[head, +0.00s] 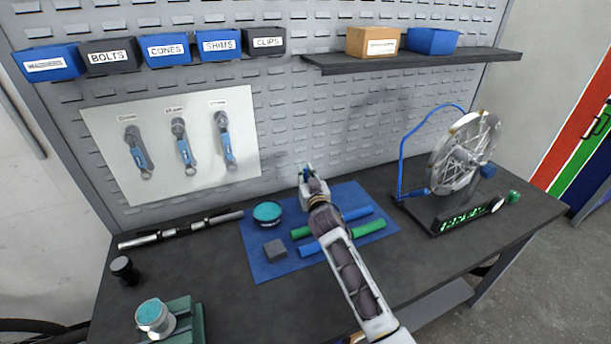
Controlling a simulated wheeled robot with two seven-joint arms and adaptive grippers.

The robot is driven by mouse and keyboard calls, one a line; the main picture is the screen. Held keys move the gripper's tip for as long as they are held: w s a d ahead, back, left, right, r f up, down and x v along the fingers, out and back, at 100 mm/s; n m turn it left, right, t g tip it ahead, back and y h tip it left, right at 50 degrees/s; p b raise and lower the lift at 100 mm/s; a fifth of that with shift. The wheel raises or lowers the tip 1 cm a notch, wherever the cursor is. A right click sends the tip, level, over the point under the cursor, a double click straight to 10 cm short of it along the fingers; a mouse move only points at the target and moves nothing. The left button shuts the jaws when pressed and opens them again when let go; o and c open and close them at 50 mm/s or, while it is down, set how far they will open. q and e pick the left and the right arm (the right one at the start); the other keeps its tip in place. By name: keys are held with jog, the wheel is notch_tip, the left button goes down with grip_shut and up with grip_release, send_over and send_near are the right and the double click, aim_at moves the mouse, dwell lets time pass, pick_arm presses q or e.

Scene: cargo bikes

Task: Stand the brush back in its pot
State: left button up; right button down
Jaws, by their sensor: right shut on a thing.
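My right gripper (306,176) reaches over the back of the bench near the pegboard. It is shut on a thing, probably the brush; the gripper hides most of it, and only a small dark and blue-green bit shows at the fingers. No other brush shows. I cannot tell which thing is the brush's pot. A small black round container (124,269) stands at the bench's left, and a black tin with a teal top (267,212) stands on the blue mat, left of my right gripper. My left gripper is not in view.
The blue mat (262,264) also holds a grey block (275,250) and blue and green bars (369,228), partly behind my arm. A silver rod tool (180,230) lies left. A green fixture (190,322) with a teal-topped cylinder is front left. A wheel stand (455,165) is right.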

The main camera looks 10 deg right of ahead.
jog(key=c, duration=1.3)
grip_release()
jog(key=shift+s, duration=0.8)
jog(key=shift+s+d, duration=0.2)
jog(key=shift+s, duration=5)
